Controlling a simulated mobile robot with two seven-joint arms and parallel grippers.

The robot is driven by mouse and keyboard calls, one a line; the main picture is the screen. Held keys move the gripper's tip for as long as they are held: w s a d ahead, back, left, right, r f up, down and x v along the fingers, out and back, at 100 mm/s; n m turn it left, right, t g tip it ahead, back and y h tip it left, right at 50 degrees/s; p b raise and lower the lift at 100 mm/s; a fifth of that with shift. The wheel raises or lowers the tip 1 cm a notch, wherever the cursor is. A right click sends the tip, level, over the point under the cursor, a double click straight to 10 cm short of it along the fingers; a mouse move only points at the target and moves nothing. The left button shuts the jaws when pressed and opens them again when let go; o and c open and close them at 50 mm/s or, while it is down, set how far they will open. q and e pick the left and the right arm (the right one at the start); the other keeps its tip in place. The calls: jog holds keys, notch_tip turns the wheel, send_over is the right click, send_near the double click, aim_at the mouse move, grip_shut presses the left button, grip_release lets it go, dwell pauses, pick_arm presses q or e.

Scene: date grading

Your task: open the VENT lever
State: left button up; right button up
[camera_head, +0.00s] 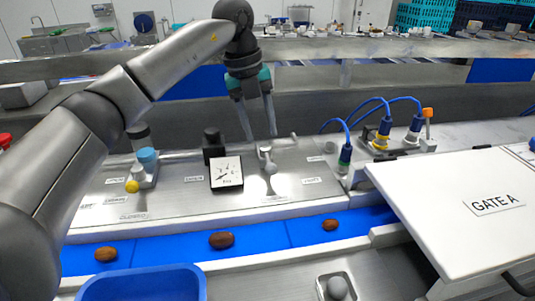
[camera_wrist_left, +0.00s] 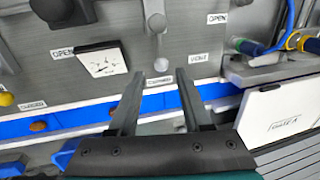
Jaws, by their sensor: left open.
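The lever (camera_head: 267,157) is a pale metal handle with a round knob, standing on the grey sloping panel (camera_head: 290,155) right of the gauge. It also shows in the wrist view (camera_wrist_left: 156,22), its knob end pointing toward the belt and a small label. A label to its right seems to read VENT (camera_wrist_left: 200,61); an OPEN label (camera_wrist_left: 217,18) sits further up right. My left gripper (camera_head: 258,137) is open and empty, fingers pointing down beside the lever. In the wrist view its fingertips (camera_wrist_left: 160,74) frame the knob, with no visible contact. My right gripper is not in view.
Blue cables with plugs (camera_head: 345,155) rise at right, behind the white GATE A panel (camera_head: 440,190). Several dates lie on the blue belt (camera_head: 275,236) in front. A blue tray (camera_head: 140,272) is nearest.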

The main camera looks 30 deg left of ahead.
aim_at(269, 163)
pick_arm(q)
jog(key=f, duration=0.5)
jog(key=w+d+f+p, duration=0.1)
jog(key=f, duration=0.2)
jog(key=shift+d+f, duration=0.1)
jog(key=shift+w, duration=0.1)
grip_shut()
jog(key=shift+d+f, duration=0.1)
jog(key=shift+f, duration=0.15)
dwell(0.9)
